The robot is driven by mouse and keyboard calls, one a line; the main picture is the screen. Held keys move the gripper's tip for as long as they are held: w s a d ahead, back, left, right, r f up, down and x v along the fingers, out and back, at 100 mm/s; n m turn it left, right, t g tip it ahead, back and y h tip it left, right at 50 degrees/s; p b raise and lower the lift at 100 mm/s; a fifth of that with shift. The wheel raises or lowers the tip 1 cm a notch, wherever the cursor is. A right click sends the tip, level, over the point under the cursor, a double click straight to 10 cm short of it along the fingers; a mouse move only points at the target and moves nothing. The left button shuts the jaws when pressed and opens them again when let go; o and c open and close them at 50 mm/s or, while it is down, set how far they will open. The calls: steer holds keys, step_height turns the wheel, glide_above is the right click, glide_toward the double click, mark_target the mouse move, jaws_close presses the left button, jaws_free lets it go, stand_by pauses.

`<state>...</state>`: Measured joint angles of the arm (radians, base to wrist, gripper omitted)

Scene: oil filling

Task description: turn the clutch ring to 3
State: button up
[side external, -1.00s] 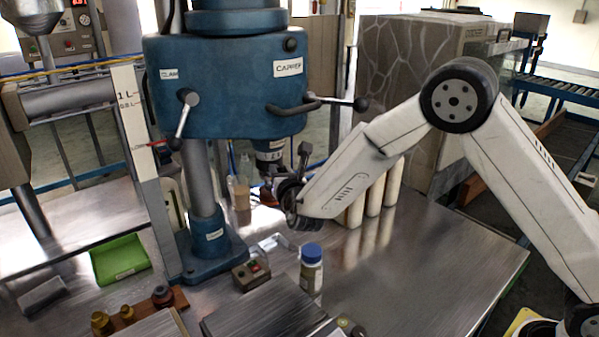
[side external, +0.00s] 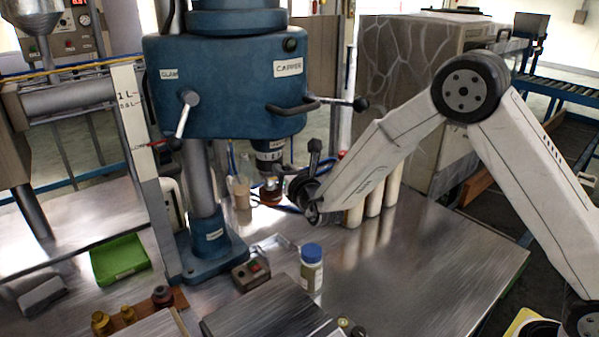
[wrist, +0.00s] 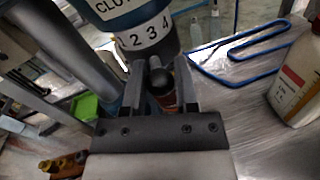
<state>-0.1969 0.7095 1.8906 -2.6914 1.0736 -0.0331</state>
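The white clutch ring (wrist: 148,36), marked 1 2 3 4, sits under the blue capper head (side external: 228,90); it also shows in the side view (side external: 270,156). In the wrist view a dark ball-ended knob (wrist: 162,80) stands below the ring, between the two fingers of my gripper (wrist: 165,75). The fingers are apart, one on each side of the knob. I cannot tell if they touch it. In the side view my gripper (side external: 284,180) is just below and right of the ring, its fingertips small and dark. The ring's index mark is not readable.
A blue-capped bottle (side external: 311,268) and a small button box (side external: 251,274) stand in front of the capper column. Several pale cylinders (side external: 374,198) stand behind my wrist. A green tray (side external: 119,259) is at left. The table at right is clear.

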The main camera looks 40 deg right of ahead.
steer(key=o, duration=0.3)
steer(key=shift+o, duration=0.2)
steer(key=shift+s, duration=0.1)
steer(key=s+a, duration=0.1)
steer(key=s, duration=0.6)
steer(key=shift+s+a, duration=0.25)
